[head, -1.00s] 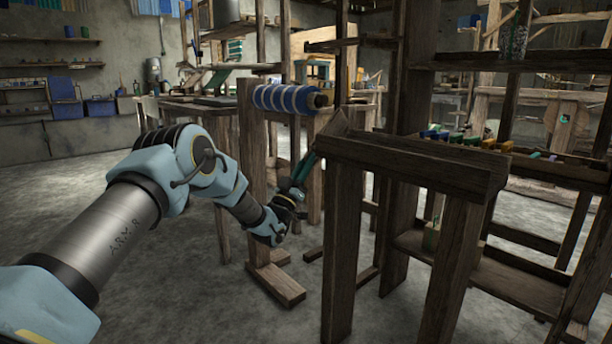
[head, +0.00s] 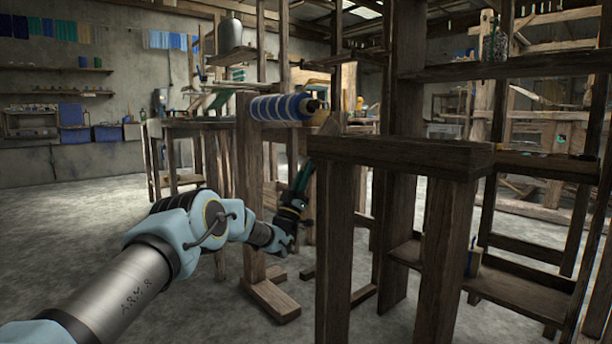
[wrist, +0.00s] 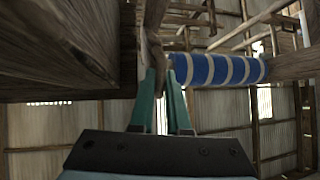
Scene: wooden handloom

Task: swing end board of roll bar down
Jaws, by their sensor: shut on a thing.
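The roll bar carries a blue and white striped roll (head: 282,107), level on the loom's near side; it also shows in the wrist view (wrist: 225,70). The end board (wrist: 156,35) is a narrow wooden piece standing at the roll's left end in the wrist view. My gripper (head: 305,165) points upward, just below and right of the roll in the head view. In the wrist view its teal fingers (wrist: 163,78) are shut on the lower end of the board. In the head view the fingertips and the grip are partly hidden by the loom's frame.
A thick wooden beam (head: 400,153) on posts stands close to the right of my gripper. A post (head: 250,180) with a foot stands to the left. In the wrist view a dark timber (wrist: 60,45) fills the upper left. Open floor (head: 100,220) lies at left.

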